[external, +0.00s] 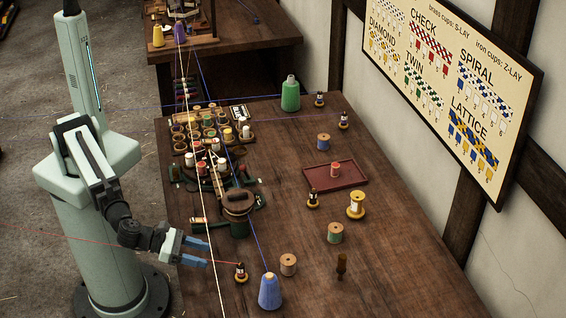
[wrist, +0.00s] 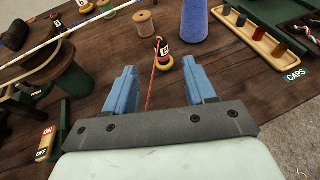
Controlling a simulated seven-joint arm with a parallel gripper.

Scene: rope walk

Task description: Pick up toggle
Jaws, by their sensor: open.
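A small dark brown wooden piece (external: 341,266), which looks like the toggle, stands on the table near the front right. I cannot make it out in the wrist view. My gripper (external: 207,253) is open and empty, low over the table's left edge, well to the left of that piece. In the wrist view my gripper (wrist: 158,75) has its blue fingers apart, and a small labelled bobbin (wrist: 162,54) stands just beyond the fingertips. The same bobbin (external: 240,274) shows in the external view, with a red thread running from it.
A blue cone (external: 270,292) and a wooden spool (external: 288,264) stand between my gripper and the brown piece. A green-banded spool (external: 335,233) stands behind it. A pale rope (external: 203,200) crosses the left side. An ON/OFF switch (wrist: 46,143) lies at the lower left.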

